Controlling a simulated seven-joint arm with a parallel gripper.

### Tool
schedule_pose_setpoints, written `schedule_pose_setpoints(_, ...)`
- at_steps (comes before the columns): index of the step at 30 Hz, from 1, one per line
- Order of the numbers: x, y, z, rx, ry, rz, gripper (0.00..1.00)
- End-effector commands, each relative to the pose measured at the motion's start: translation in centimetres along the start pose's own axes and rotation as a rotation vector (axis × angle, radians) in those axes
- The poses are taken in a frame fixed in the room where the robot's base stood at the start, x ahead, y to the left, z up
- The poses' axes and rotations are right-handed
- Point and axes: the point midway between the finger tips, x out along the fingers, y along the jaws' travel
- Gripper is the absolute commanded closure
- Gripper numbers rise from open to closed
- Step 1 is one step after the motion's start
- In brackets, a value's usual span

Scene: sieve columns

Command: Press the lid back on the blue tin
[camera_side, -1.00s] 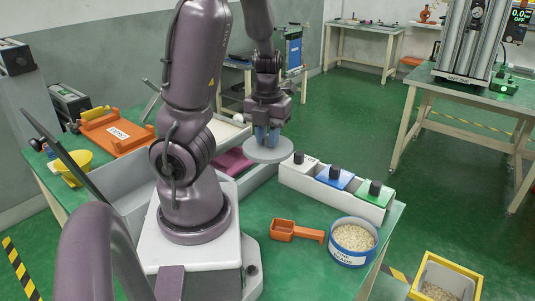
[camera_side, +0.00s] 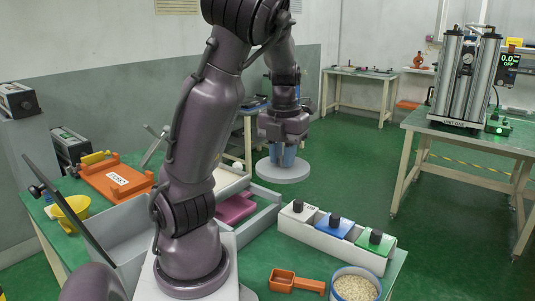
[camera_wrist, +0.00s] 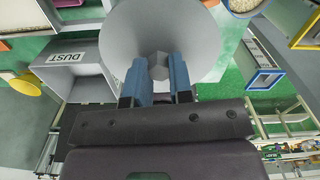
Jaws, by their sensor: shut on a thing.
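My gripper (camera_side: 285,150) is shut on the knob (camera_wrist: 158,66) of a flat, round grey lid (camera_side: 283,173). In the side view it holds the lid roughly level in the air, beyond the row of small boxes. In the wrist view the lid (camera_wrist: 205,35) fills the area past the blue fingers. The blue tin (camera_side: 338,293) stands at the table's front right, open and full of pale beads, cut by the lower picture edge. The lid is well apart from the tin. A round bead-filled container, probably the tin, also shows at the top of the wrist view (camera_wrist: 243,7).
A white rack (camera_side: 300,229) with white, blue and green knobbed blocks stands between lid and tin. An orange scoop (camera_side: 295,281) lies left of the tin. A grey tray holds a pink block (camera_side: 235,208). The wrist view shows a DUST bin (camera_wrist: 75,75) and a yellow-rimmed bin (camera_wrist: 302,35).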

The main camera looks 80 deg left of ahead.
Motion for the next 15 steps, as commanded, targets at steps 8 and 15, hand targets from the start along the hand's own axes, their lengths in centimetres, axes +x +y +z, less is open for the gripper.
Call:
schedule_pose_setpoints(8, 5.8, -9.6, -0.1, 0.054, 0.003, 0.006, 1.0)
schedule_pose_setpoints(15, 12.3, -17.1, -3.0, -0.042, 0.002, 0.005, 1.0)
